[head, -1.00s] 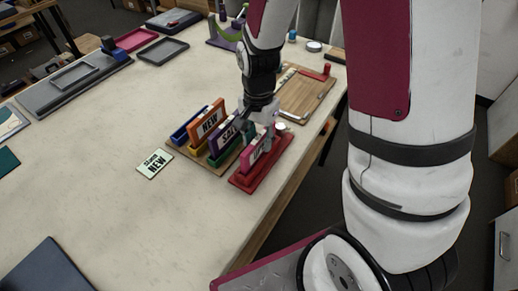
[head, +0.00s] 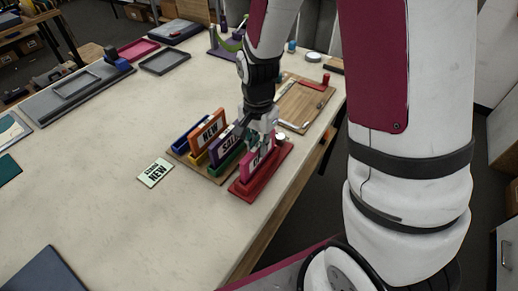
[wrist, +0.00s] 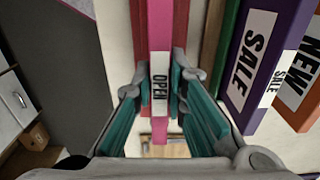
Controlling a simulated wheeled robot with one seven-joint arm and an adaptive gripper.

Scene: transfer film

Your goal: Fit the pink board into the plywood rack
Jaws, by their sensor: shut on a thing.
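The pink board (head: 256,164), with a white OPEN label, stands upright in the long red holder (head: 244,193) at the table's right edge. My gripper (head: 262,143) comes from above with its teal-padded fingers on both sides of the board. In the wrist view my gripper (wrist: 161,92) is shut on the pink board (wrist: 160,30). The plywood rack (head: 183,157) lies just left of the red holder. It carries coloured slots; an orange NEW board (head: 207,131) and a purple SALE board (head: 224,150) stand in it. The green slot (head: 228,163) nearest the red holder shows no board.
A white printed card (head: 155,172) lies left of the rack. A wooden clipboard-like board (head: 304,101) lies behind my gripper. Dark and red trays (head: 164,57) stand farther back. The table's left middle is clear. My arm fills the right side.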

